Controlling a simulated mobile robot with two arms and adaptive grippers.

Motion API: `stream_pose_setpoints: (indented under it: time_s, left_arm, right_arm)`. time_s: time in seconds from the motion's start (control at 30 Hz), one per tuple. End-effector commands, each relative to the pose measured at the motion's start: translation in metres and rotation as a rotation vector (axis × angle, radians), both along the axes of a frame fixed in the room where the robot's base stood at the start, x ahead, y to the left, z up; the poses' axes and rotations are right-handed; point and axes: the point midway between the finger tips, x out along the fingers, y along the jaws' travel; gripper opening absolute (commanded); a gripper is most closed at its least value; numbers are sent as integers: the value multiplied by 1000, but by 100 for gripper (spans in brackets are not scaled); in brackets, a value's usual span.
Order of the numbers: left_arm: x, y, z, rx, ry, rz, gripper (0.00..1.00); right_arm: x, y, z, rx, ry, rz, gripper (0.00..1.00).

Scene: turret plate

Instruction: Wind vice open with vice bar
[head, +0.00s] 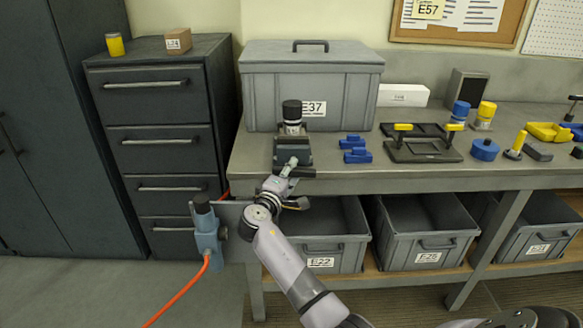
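The vice (293,151) is a small dark grey block at the front left of the workbench. A black-topped cylinder with a pale middle (292,112) stands upright at it; I cannot tell whether the jaws hold it. My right gripper (291,168) is at the front of the vice, by the bench edge. A short dark bar (302,172) shows beside the fingertips, possibly the vice bar. The fingers are too small and overlapped to tell whether they are shut on it. My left gripper is out of view.
A grey lidded bin (312,90) stands behind the vice. Blue blocks (355,150) and a black tray with yellow handles (422,144) lie to the right. A blue-grey fixture (207,235) with an orange hose is left of my arm. Grey crates (322,249) fill the lower shelf.

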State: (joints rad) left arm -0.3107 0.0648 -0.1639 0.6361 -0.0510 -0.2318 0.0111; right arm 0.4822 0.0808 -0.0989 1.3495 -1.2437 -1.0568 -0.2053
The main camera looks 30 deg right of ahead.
Motion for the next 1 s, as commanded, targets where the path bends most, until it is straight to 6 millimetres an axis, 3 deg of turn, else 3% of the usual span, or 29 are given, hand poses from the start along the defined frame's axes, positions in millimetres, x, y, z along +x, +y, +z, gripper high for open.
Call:
stream_pose_setpoints:
  time_s: [0.2, 0.4, 1.0]
  left_arm:
    - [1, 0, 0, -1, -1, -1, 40]
    - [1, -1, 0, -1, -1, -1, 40]
    - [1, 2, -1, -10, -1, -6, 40]
  right_arm:
    - [-29, 40, 3, 2, -2, 2, 38]
    - [-46, 62, 5, 0, -1, -1, 38]
    - [-51, 69, 6, -2, -2, -1, 38]
